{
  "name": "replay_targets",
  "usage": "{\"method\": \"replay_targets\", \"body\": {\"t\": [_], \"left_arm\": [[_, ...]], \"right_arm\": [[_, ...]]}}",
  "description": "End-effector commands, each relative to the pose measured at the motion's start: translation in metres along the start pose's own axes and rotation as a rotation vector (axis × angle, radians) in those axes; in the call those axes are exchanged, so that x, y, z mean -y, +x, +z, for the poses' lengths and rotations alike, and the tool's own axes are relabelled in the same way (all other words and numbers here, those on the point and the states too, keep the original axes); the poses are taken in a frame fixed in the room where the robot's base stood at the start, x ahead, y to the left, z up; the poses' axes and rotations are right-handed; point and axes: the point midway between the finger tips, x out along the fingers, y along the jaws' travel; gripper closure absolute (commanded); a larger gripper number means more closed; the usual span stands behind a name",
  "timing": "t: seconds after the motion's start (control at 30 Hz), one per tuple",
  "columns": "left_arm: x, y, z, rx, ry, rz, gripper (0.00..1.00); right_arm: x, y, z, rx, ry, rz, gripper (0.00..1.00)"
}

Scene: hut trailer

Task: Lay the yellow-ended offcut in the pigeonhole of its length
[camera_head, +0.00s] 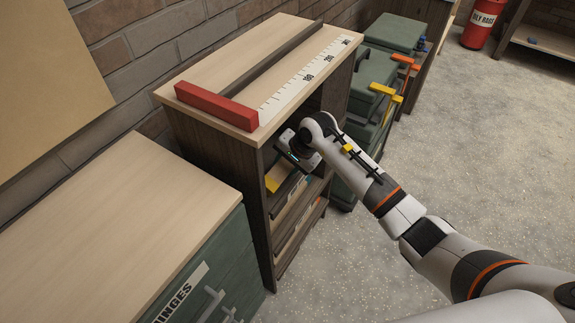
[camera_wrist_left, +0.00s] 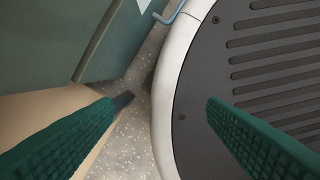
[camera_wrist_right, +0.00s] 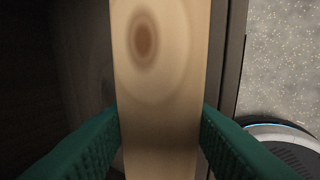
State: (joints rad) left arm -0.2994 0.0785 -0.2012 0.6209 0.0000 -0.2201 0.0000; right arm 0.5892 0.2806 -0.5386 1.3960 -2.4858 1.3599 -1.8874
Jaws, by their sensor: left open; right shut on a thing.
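My right gripper (camera_head: 291,155) is at the front of the dark wooden pigeonhole unit (camera_head: 262,205), by its upper opening. In the right wrist view its green fingers are shut on a pale wooden offcut (camera_wrist_right: 158,75) with a dark knot. No yellow end shows on it in that view. In the head view a yellow patch (camera_head: 272,184) shows just below the gripper; I cannot tell whether it belongs to the held offcut. The pigeonholes are partly hidden by my arm. My left gripper (camera_wrist_left: 170,100) is open and empty, above the floor beside my base.
A red stop (camera_head: 216,106), a dark rail and a white ruler (camera_head: 307,77) lie on the unit's top. A green drawer cabinet (camera_head: 195,295) with a pale top stands at the near left. Green cases (camera_head: 375,75) stand beyond the unit. The floor at right is clear.

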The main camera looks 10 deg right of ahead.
Motion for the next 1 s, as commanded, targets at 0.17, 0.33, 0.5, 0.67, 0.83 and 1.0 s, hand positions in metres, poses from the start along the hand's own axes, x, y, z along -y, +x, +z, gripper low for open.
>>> {"method": "replay_targets", "body": {"t": [0.17,0.33,0.5,0.67,0.83,1.0], "left_arm": [[0.000,0.002,0.000,0.000,0.000,0.000,0.34],[-0.001,0.001,0.000,0.000,-0.001,0.001,0.34],[-0.001,0.001,-0.001,-0.001,-0.001,0.001,0.34],[-0.001,0.002,-0.001,-0.001,-0.001,0.002,0.34],[-0.002,0.002,-0.001,-0.001,-0.001,0.002,0.34],[-0.002,0.003,-0.001,-0.001,-0.001,0.002,0.34]], "right_arm": [[0.000,0.001,0.000,0.000,0.000,0.002,0.88],[0.000,0.001,0.000,0.000,0.000,0.002,0.88],[0.000,0.001,0.000,0.000,0.000,0.002,0.34],[0.002,0.002,0.000,-0.001,0.000,-0.002,0.34],[0.003,-0.003,0.000,-0.001,0.000,-0.005,0.34],[0.001,-0.032,0.002,0.005,-0.003,0.001,0.34]]}}
